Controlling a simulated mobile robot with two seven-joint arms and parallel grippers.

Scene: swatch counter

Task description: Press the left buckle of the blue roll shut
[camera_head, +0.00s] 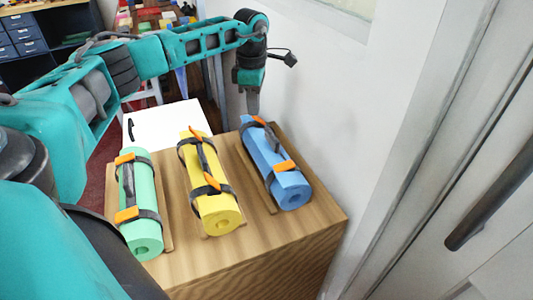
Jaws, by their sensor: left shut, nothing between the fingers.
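The blue roll (267,155) lies lengthwise on the right side of the wooden counter (245,262), with dark straps around it. One orange buckle (260,120) is at its far, upper-left end. A second orange buckle (284,166) sits on the strap nearer the front. My left gripper (253,112) is shut, pointing down at the far end of the roll, beside the far buckle. I cannot tell whether it touches the buckle or whether that buckle is latched. My right gripper is not in view.
A yellow roll (219,212) and a green roll (143,190) with orange buckles lie to the left. A white box (165,122) stands behind the counter. A white wall (325,100) rises close on the right. The counter's front strip is clear.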

